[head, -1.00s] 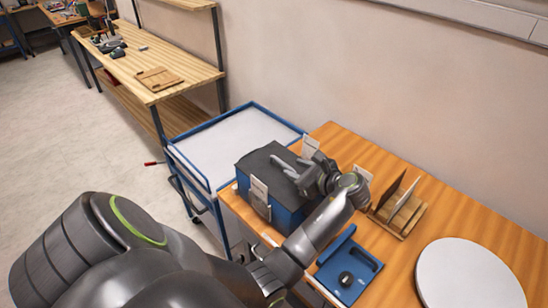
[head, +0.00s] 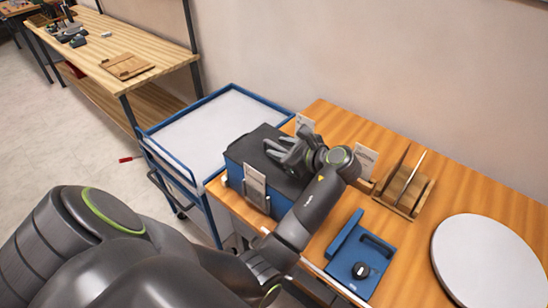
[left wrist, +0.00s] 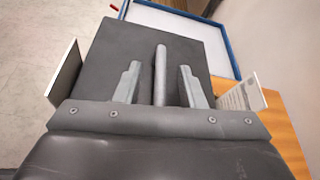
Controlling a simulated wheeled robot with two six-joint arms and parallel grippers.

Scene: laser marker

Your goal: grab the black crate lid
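The black crate lid (head: 252,146) is a flat dark cover on the blue crate (head: 234,173), at the table's left end. It fills the middle of the left wrist view (left wrist: 115,50). A grey upright bar (left wrist: 160,72), which looks like the lid's handle, stands between my left fingers. My left gripper (head: 279,150) is over the lid, its two fingers apart on either side of the bar, also seen in the left wrist view (left wrist: 160,92). A gap shows on each side of the bar. The gripper hides part of the lid. My right gripper is not in view.
White cards stand beside the crate, one in front (head: 255,186) and one behind (head: 304,125). A blue cart (head: 215,115) adjoins the table (head: 455,190). To the right are a wooden rack (head: 405,193), a blue fixture (head: 350,262) and a round white disc (head: 488,262).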

